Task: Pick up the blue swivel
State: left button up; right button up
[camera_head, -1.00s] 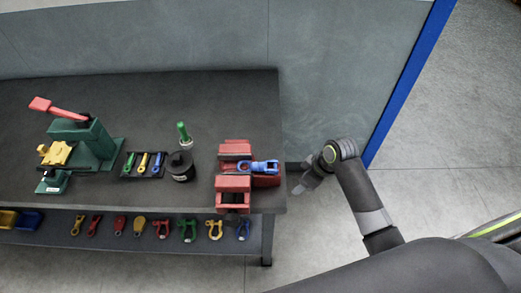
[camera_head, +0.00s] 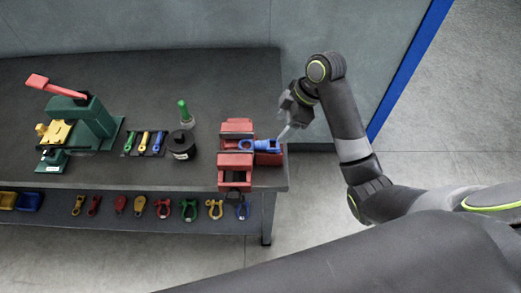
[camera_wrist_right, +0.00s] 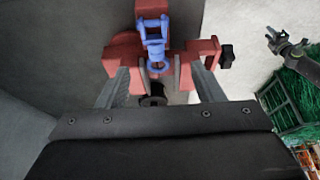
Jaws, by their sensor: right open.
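The blue swivel (camera_head: 266,146) sits at the red vise (camera_head: 235,177) on the right end of the bench. In the right wrist view the swivel (camera_wrist_right: 154,42) shows as a blue looped piece standing out above a ringed blue lower part, between the red vise parts (camera_wrist_right: 194,62). My right gripper (camera_head: 284,132) is at the right side of the vise, close to the swivel. In the right wrist view its two fingers (camera_wrist_right: 160,88) are apart with nothing held; the swivel lies ahead of them. A dark jointed arm end at the upper right there looks like my left gripper (camera_wrist_right: 287,45); its jaws are unclear.
A green press (camera_head: 92,124) with a red lever stands at the bench's left. Small coloured tools (camera_head: 144,143), a black spool (camera_head: 181,146) and a green-topped bottle (camera_head: 185,114) stand between. Green netting (camera_wrist_right: 300,80) shows in the wrist view.

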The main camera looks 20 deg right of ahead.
aim_at(267, 143)
jog(key=b+x, duration=0.2)
jog(key=x, duration=0.2)
jog(key=shift+d, duration=0.15)
jog(key=shift+a+f+b, duration=0.25)
jog(key=shift+f+b, duration=0.05)
jog(key=shift+f, duration=0.1)
jog(key=shift+w+a+f+p, duration=0.15)
jog(key=shift+w+f+p, duration=0.05)
jog(key=shift+f+p, duration=0.2)
jog(key=p+x, duration=0.1)
jog(key=x, duration=0.2)
jog(key=shift+w+f, duration=0.1)
jog(key=shift+w, duration=0.1)
jog(key=shift+w+a+f, duration=0.1)
jog(key=shift+f, duration=0.4)
jog(key=c, duration=1.2)
pick_arm(q)
jog(key=shift+a+f, duration=0.25)
jog(key=shift+f, duration=0.5)
pick_arm(e)
jog(key=shift+r, duration=0.1)
grip_shut()
jog(key=shift+r, duration=0.1)
